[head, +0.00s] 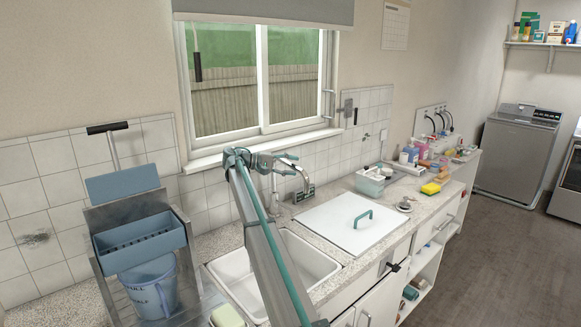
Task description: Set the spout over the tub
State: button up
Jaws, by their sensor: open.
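The chrome spout (302,178) arches out near the tiled wall below the window, behind the sink. My gripper (287,163) is open at the near upper part of the spout, partly overlapping it in the picture. I cannot tell whether its fingers touch the spout or stand around it. The white tub (318,262) is sunk in the speckled counter, in front and below. Which part of the counter lies under the spout's end is hard to tell.
A white lid (335,228) with a green handle covers the counter right of the tub. A tub of bottles and sponges (370,181) stands beyond it. A blue bucket (154,288) and blue tray (140,242) are in a rack at left.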

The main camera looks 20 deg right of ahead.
jog(key=v, duration=1.2)
jog(key=shift+r, duration=0.1)
